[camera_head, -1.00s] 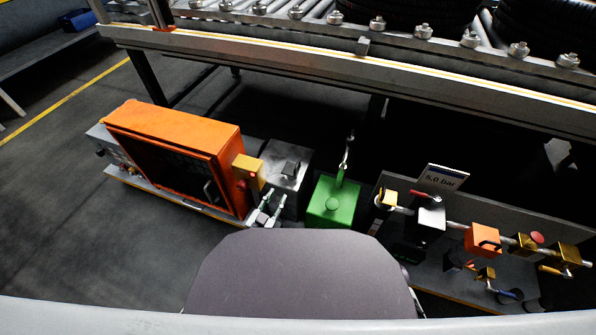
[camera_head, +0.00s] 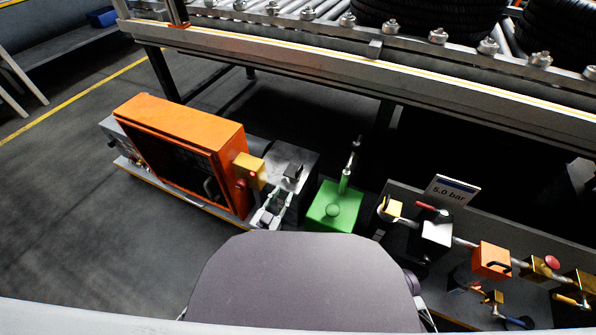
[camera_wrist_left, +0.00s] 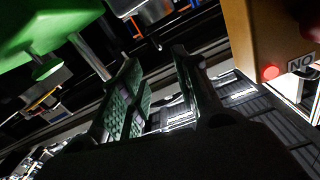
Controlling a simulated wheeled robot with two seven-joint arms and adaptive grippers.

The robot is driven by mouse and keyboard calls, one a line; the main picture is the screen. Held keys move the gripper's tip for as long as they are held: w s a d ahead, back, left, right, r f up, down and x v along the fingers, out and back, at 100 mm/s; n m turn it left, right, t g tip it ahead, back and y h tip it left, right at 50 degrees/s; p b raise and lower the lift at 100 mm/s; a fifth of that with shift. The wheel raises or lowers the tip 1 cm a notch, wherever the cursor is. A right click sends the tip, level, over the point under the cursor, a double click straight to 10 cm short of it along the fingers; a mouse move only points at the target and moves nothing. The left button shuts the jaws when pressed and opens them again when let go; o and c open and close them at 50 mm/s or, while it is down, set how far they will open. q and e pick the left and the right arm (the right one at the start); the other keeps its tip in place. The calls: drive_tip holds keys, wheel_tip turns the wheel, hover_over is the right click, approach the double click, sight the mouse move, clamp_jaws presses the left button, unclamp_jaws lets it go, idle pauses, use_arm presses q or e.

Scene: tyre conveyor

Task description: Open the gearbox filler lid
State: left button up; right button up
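A green box (camera_head: 338,205) with a round green cap on top and an upright metal rod with a green base stands right of centre. It also shows at the upper left of the left wrist view (camera_wrist_left: 50,25). Left of it is a grey metal box (camera_head: 294,158) with a small dark block on top. No label shows which part is the gearbox filler lid. My left gripper (camera_head: 271,208) is beside the grey box, left of the green box. In the left wrist view its two fingers (camera_wrist_left: 155,95) are apart with nothing between them. My right gripper is not in view.
A yellow box (camera_head: 250,170) with a red button sits beside the orange cabinet (camera_head: 186,130). Valves and pipes with a "5.0 bar" sign (camera_head: 451,190) stand at right. The conveyor frame (camera_head: 330,70) with tyres crosses behind. Floor at left is clear.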

sight(298, 169)
use_arm(q)
drive_tip(key=b+x, duration=0.2)
drive_tip(key=x, duration=0.5)
drive_tip(key=shift+w+b, duration=0.15)
drive_tip(key=shift+b, duration=0.25)
drive_tip(key=shift+b+x, duration=0.8)
drive_tip(key=shift+x, duration=1.2)
drive_tip(key=shift+b+x, duration=0.45)
drive_tip(key=shift+x, duration=0.65)
drive_tip(key=shift+d, duration=0.1)
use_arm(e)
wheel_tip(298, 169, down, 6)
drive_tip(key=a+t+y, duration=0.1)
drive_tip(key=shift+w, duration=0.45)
use_arm(q)
drive_tip(key=shift+c, duration=0.4)
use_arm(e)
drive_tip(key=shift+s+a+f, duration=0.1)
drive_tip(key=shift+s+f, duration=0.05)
use_arm(q)
clamp_jaws()
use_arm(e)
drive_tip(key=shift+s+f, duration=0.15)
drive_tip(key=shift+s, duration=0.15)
